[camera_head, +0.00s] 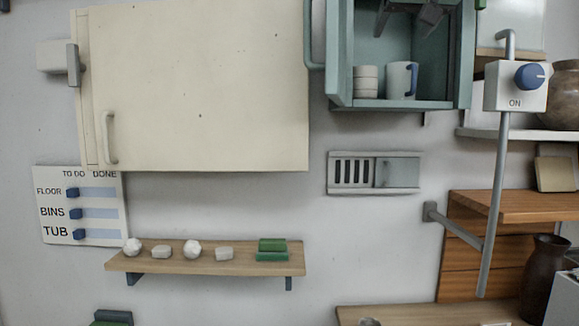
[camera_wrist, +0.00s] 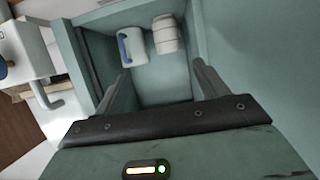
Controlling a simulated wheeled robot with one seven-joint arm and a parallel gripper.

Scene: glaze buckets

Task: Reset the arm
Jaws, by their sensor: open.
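My gripper (camera_wrist: 163,85) is open and empty in the wrist view, its two grey fingers apart. It points into an open teal cabinet (camera_wrist: 244,40). In the head view, dark grey parts that look like my gripper (camera_head: 407,18) show at the top of the cabinet (camera_head: 340,85). Inside stand a white mug (camera_head: 398,80) with a blue handle and a pale stack of cups (camera_head: 366,84). The wrist view shows the mug (camera_wrist: 134,47) and the stack (camera_wrist: 166,36) beyond the fingertips, apart from them. Most of my arm is out of view.
A white switch box (camera_head: 515,87) with a blue knob, reading ON, hangs on a grey rod right of the cabinet. A closed cream cupboard (camera_head: 200,80) is on the left. Below are a wall vent (camera_head: 374,173), a shelf (camera_head: 205,262) with small objects, and a sliding-marker board (camera_head: 82,205).

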